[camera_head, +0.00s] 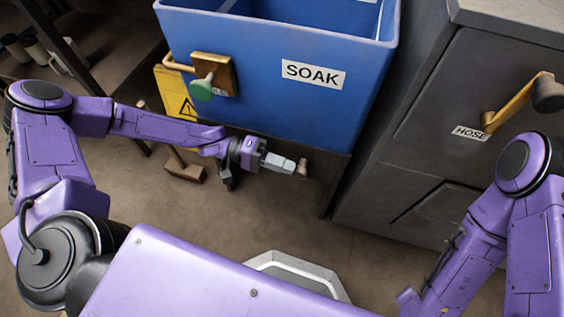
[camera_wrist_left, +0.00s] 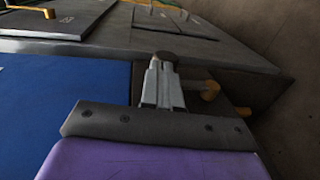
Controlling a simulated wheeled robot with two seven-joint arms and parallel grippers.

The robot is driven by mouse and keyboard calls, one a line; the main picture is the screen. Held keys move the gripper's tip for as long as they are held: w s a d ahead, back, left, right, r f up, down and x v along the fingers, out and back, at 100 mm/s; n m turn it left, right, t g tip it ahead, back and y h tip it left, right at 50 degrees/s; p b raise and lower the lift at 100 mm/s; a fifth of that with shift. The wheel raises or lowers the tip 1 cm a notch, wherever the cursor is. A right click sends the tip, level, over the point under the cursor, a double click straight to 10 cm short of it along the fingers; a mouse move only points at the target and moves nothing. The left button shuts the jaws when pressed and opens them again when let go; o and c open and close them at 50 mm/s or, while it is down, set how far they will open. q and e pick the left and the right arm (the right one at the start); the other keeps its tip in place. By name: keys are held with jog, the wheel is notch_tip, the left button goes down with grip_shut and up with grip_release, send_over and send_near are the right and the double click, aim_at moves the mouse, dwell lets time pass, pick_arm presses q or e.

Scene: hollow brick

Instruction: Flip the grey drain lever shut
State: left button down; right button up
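My left gripper (camera_head: 290,164) reaches under the front of the blue tub, its pale fingers close together. A small grey-brown knob (camera_head: 302,168) is right at the fingertips. In the left wrist view the fingers (camera_wrist_left: 163,75) lie side by side, and the dark knob (camera_wrist_left: 167,57) shows just past their tips; I cannot tell whether they touch it. Yellow-orange lever-like parts (camera_wrist_left: 209,90) show beside the fingers. No label reading drain is visible, so I cannot confirm that this knob is the grey drain lever. My right gripper is not visible.
The blue tub (camera_head: 270,95) labelled SOAK carries a brass plate with a green knob (camera_head: 202,90). A grey cabinet (camera_head: 450,110) at right has a brass lever with a dark knob (camera_head: 547,93), labelled HOSE. A yellow sign (camera_head: 172,95) stands left of the tub.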

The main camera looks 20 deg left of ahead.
pick_arm(q)
jog(key=shift+d+r, duration=0.15)
jog(key=shift+a+r, duration=0.1)
jog(key=shift+a, duration=0.1)
jog(key=a+r+p, duration=0.1)
jog(key=a+p, duration=0.1)
jog(key=a, duration=0.8)
jog(key=shift+s+a+p, duration=0.15)
jog(key=shift+s+p, duration=0.1)
jog(key=shift+p, duration=0.05)
